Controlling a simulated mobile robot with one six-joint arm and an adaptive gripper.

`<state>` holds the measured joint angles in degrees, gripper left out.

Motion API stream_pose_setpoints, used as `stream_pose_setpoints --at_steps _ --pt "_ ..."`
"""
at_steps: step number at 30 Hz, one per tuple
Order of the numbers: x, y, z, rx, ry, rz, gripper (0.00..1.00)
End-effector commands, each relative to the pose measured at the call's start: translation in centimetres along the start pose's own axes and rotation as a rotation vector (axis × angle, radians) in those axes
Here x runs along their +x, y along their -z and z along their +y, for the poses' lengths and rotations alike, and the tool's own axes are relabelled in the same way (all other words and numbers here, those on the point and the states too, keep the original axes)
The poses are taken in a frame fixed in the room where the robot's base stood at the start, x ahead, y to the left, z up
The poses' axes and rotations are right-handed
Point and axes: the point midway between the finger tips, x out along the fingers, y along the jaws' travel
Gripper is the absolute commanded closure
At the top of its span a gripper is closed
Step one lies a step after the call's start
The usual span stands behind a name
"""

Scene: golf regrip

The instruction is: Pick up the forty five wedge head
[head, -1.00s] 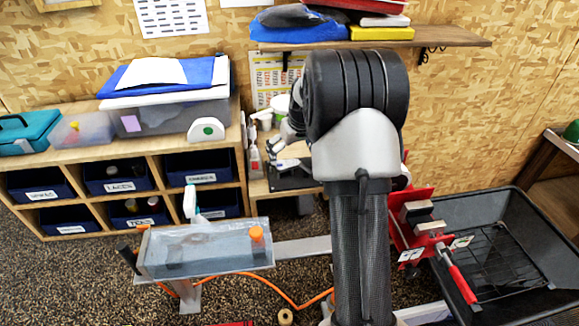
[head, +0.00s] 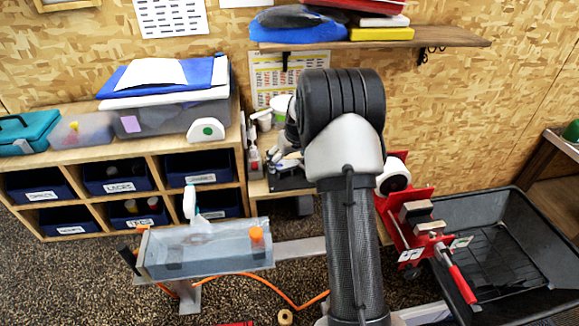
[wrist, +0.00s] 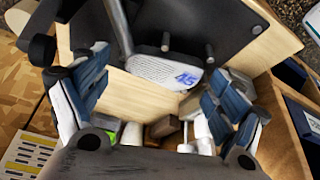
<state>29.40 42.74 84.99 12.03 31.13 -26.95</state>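In the wrist view, the forty five wedge head (wrist: 172,73) is a silver club head with a blue "45" on its grooved face. A grey shaft rises from it toward the top of the picture. It rests at the edge of a black board with pegs (wrist: 205,25). My gripper (wrist: 156,92) is open, its two blue-padded fingers spread to the left and right, with the head seen between them and nothing held. Whether the fingers touch the head cannot be told. In the head view my arm hides most of the gripper and the wedge head.
The wooden bench (head: 257,188) holds bottles and tubs crowded near the gripper. Cubbies with dark blue bins (head: 118,178) stand to the left. A clear solvent tray (head: 205,250), a red vise (head: 420,235) and a black mesh basket (head: 530,240) stand in front.

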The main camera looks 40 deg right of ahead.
Motion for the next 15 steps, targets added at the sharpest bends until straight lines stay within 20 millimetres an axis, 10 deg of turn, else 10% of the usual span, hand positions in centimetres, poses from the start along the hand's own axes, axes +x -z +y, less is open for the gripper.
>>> stream_pose_setpoints --at_steps 15 --pt "-0.01 -0.03 0.00 0.000 0.000 -0.001 0.51"
